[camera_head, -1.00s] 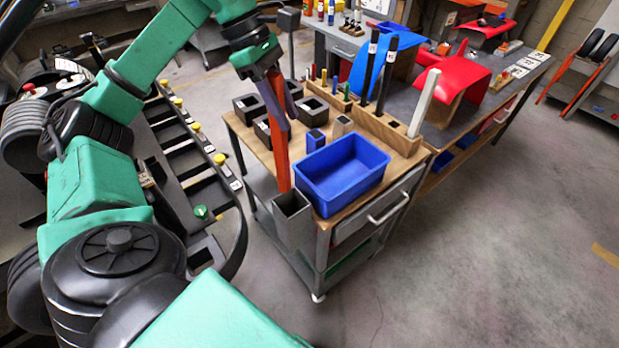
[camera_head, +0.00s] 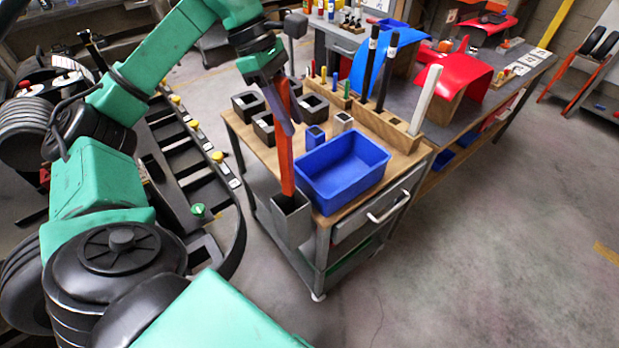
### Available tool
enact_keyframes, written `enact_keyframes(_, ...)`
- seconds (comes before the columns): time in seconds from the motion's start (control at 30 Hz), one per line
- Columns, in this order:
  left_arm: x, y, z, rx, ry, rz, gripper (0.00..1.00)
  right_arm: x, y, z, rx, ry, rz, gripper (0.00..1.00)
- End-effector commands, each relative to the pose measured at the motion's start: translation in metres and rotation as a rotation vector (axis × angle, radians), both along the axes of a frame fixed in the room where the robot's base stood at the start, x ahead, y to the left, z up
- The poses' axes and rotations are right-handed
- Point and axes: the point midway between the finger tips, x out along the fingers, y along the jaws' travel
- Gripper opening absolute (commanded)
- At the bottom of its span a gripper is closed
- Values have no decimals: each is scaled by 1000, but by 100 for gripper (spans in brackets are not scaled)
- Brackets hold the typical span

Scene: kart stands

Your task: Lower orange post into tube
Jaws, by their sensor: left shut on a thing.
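The orange post (camera_head: 285,155) stands nearly upright, its top end between the fingers of my left gripper (camera_head: 284,103). My left gripper is shut on it near its upper part. The post's lower end is at the mouth of the grey square tube (camera_head: 292,222), which is fixed at the near left corner of the cart. The lowest bit of the post is hidden by the tube's rim, so it appears to be inside the opening. My right gripper does not show.
A blue bin (camera_head: 343,172) stands on the wooden cart top (camera_head: 262,155), right beside the tube. Several black square blocks (camera_head: 314,106) sit behind the post. A wooden rack (camera_head: 385,127) with black and white posts lines the cart's far side. Open floor lies to the right.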

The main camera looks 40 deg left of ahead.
Motion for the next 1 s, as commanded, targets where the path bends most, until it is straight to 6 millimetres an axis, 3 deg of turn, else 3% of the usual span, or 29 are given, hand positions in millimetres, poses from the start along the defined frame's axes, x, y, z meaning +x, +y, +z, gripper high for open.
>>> enact_keyframes(1.0,0,0,-66,-1,-2,-1,0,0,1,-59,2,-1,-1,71)
